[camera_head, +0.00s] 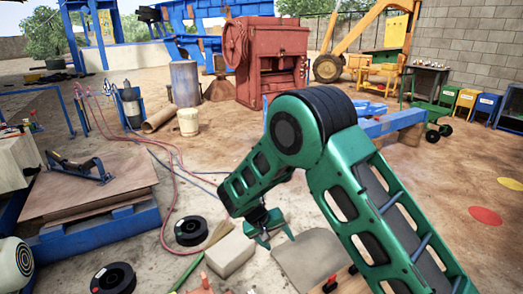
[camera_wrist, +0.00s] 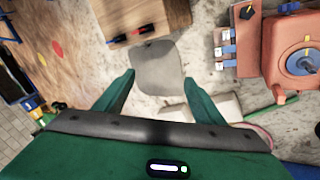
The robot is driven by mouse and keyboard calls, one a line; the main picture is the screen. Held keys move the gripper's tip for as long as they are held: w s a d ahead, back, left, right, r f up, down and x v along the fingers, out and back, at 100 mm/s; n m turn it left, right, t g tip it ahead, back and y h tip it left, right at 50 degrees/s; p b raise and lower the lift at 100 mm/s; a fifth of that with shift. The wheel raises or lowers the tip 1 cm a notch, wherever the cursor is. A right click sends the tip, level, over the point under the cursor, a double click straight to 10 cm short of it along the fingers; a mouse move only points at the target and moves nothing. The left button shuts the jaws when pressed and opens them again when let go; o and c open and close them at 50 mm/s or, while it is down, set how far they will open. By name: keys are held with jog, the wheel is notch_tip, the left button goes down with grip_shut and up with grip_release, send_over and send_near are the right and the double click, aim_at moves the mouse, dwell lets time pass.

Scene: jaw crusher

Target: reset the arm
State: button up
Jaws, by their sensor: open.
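My green arm spans the right half of the head view, bent at a black elbow joint. My gripper (camera_head: 268,232) hangs low at its end, over the floor beside a pale block (camera_head: 230,253). In the wrist view my gripper (camera_wrist: 148,88) has its two green fingers spread apart with nothing between them. A flat grey plate (camera_wrist: 143,70) lies beyond the fingertips. The same plate (camera_head: 312,258) shows in the head view, to the right of the gripper and partly hidden by my arm.
A red jaw crusher (camera_head: 268,55) stands at the back. Black spools (camera_head: 191,231) and red hoses lie on the floor at left. A blue pallet with boards (camera_head: 90,190) is at far left. A wooden box (camera_wrist: 145,15) is near the plate. Open brown floor (camera_head: 455,165) lies at right.

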jog(key=s+d+r+m+g+y, duration=0.1)
jog(key=s+d+r, duration=0.4)
jog(key=d, duration=0.4)
jog(key=s+d+r+m+g, duration=0.1)
jog(key=s+d+r+m, duration=0.1)
jog(key=d+r, duration=0.65)
jog(key=s+d+r+m+g+y, duration=0.1)
jog(key=s+d+r, duration=0.35)
jog(key=d, duration=0.45)
jog(key=s+d+r+m+y, duration=0.15)
jog(key=s+d+r, duration=0.35)
jog(key=s+d, duration=0.5)
jog(key=s+a+r+m+y, duration=0.1)
jog(key=s+m, duration=0.1)
jog(key=s, duration=1.5)
jog(key=shift+a+y, duration=0.2)
jog(key=shift+y, duration=0.15)
jog(key=shift+s+r, duration=0.1)
jog(key=shift+w+f, duration=0.25)
jog(key=shift+w, duration=0.35)
